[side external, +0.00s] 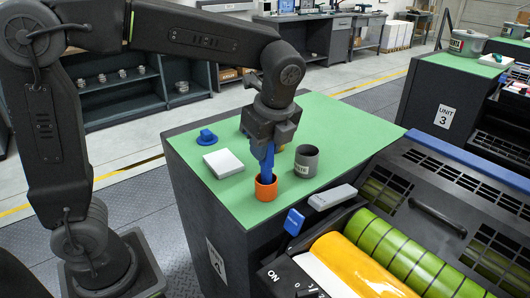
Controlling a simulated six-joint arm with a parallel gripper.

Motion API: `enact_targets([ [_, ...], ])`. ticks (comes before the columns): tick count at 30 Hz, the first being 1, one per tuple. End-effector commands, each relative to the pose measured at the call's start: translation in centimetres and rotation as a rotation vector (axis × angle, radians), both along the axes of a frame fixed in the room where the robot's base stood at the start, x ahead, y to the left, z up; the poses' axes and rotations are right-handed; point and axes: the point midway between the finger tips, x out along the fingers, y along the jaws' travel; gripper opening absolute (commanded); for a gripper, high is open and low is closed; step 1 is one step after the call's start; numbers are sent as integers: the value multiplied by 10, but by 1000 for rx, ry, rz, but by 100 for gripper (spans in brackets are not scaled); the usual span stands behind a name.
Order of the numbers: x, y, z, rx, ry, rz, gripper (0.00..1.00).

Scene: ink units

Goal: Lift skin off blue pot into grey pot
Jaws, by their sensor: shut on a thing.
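My gripper (266,150) points down over the green-topped bench, shut on a blue upright piece (267,165) that looks like a tool handle. The lower end of this piece is inside or just behind the rim of a small orange cup (266,189); I cannot tell which. A blue lid-like piece with a knob (207,137) lies at the left. No open blue pot shows clearly, and no skin is visible. My gripper hides part of the bench behind it.
A white flat block (223,163) lies left of the orange cup. The press, with yellow and green rollers (395,220), and a grey flat bar (332,197) border the bench at front right. The green top (340,122) is clear toward the back right.

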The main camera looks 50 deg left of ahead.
Motion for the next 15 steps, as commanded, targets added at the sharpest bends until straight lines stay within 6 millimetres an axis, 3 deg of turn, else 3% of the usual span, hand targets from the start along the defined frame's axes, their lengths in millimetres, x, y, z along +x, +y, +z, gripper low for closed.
enact_targets([
  [5,0,0,30,0,-3,0,0],
  [15,-22,68,68,1,-2,9,0],
])
